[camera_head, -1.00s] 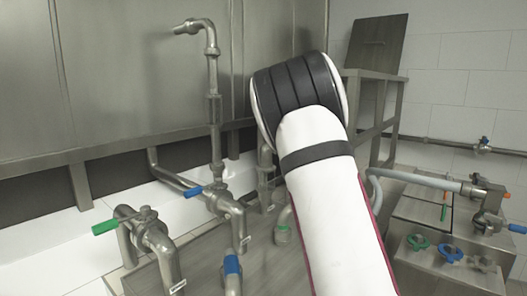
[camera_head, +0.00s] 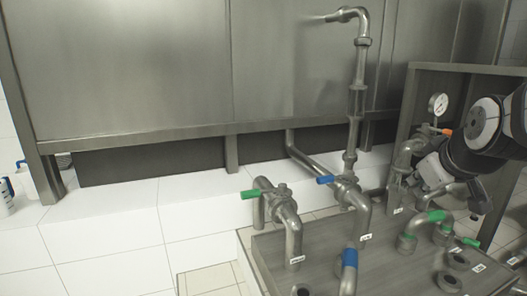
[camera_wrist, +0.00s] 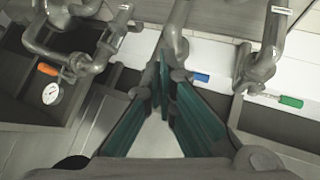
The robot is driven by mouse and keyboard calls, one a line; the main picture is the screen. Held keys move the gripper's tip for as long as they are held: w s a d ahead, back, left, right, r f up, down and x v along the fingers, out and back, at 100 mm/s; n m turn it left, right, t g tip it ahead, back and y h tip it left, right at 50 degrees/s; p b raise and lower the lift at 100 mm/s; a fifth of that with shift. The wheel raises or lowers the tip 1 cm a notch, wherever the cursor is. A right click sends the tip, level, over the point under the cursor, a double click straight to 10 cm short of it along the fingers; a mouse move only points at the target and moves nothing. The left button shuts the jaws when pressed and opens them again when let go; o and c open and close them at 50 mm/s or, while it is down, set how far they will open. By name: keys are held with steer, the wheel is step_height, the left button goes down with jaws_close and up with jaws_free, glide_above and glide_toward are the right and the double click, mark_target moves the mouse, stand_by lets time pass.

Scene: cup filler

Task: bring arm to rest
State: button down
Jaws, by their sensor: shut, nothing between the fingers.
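My arm enters the head view at the right edge, with its white and dark wrist joints in front of the pipework. My gripper (camera_head: 476,206) seems to be the dark end there, hanging low beside the pipes, partly hard to make out. In the wrist view the two teal-lined fingers of my gripper (camera_wrist: 164,82) converge to a point, shut and with nothing between them. Pipes lie beyond the fingertips; I cannot tell how far apart they are from the fingers.
A blue-handled valve (camera_head: 327,180), a green-handled valve (camera_head: 254,194) and a pressure gauge (camera_head: 438,104) are on the pipework. The gauge also shows in the wrist view (camera_wrist: 52,93). White bottles (camera_head: 24,182) stand far left. The white tiled ledge (camera_head: 110,215) is mostly clear.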

steer(key=s+a+m+g+p, duration=0.1)
steer(key=s+a, duration=0.3)
steer(key=s, duration=0.4)
steer(key=s+a+f+m+g+y, duration=0.1)
steer(key=s+a, duration=0.3)
steer(key=s, duration=0.4)
steer(key=s+a+g+y+p, duration=0.1)
steer(key=s+a+g, duration=0.1)
steer(key=s+a, duration=0.3)
steer(key=s, duration=0.3)
steer(key=shift+s+f+m+g+p, duration=0.2)
steer(key=shift+f+m+g+p, duration=0.15)
steer(key=shift+f+m+g, duration=0.05)
